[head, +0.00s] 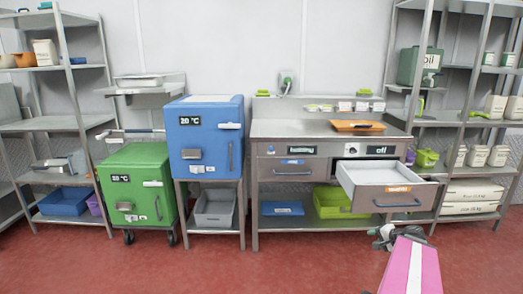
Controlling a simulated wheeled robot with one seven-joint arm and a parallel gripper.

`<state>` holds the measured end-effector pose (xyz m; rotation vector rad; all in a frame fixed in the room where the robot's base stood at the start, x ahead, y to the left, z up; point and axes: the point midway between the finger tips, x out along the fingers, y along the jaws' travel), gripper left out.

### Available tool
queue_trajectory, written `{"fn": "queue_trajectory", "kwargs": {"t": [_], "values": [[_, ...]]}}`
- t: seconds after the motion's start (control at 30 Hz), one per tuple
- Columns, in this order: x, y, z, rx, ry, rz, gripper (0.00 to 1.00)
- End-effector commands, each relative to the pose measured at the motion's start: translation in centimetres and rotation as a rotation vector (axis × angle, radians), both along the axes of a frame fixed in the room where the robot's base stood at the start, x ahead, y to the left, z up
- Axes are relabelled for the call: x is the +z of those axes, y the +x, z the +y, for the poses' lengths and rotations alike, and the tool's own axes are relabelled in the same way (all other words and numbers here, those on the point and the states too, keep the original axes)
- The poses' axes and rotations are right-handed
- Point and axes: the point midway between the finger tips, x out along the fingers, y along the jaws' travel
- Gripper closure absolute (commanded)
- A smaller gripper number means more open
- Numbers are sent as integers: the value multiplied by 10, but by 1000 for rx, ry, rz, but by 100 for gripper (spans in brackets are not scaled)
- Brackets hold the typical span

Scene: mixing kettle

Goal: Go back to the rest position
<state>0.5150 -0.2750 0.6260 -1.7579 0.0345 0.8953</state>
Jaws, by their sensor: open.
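My gripper (384,237) shows at the bottom right of the head view, at the end of my pink arm link. It is small and partly hidden by my arm, and I see nothing held in it. It is open. It is in front of and below the pulled-out drawer (385,177) of the steel work table (283,130). The drawer has a grey front with a dark handle and an orange label. Its white inside looks empty. I cannot tell whether the gripper touches the drawer front.
A blue cabinet (206,117) on a stand and a green wheeled cabinet (135,170) stand left of the table. Loaded shelf racks stand at both sides. A brown board (358,126) lies on the table top. The red floor (190,270) in front is clear.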

Motion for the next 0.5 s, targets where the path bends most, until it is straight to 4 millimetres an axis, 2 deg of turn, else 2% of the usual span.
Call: {"fn": "queue_trajectory", "kwargs": {"t": [0.03, 0.1, 0.5], "values": [[-4, 3, 21, 52, -27, 30, 59], [-10, 5, 45, 118, -64, 74, 59], [-40, -3, 161, 465, -319, 302, 59]]}}
